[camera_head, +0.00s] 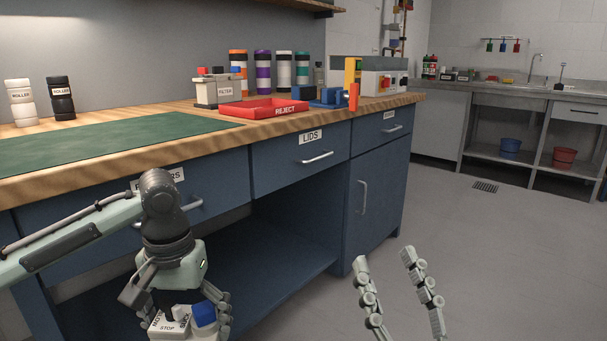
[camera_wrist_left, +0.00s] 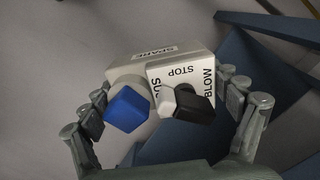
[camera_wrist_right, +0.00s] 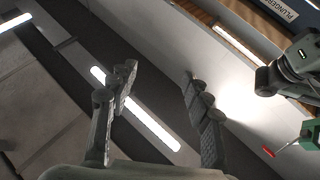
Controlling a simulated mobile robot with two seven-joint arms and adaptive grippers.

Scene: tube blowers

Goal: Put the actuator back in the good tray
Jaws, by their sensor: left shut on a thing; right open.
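My left gripper (camera_head: 188,316) is shut on the actuator, a white box (camera_head: 168,327) with a blue knob and a lever. In the left wrist view, the actuator (camera_wrist_left: 160,68) sits between the fingers and shows SPARE, STOP and BLOW lettering, with a black-and-white lever beside the blue knob. The held actuator is low in front of the blue bench. My right gripper (camera_head: 386,262) is open and empty over the floor; its spread fingers show in the right wrist view (camera_wrist_right: 160,80). A tray marked good is not seen in these views.
A red REJECT tray (camera_head: 275,108) lies on the wooden bench. A green mat (camera_head: 110,138) lies left of it. The floor (camera_head: 480,250) at right is clear.

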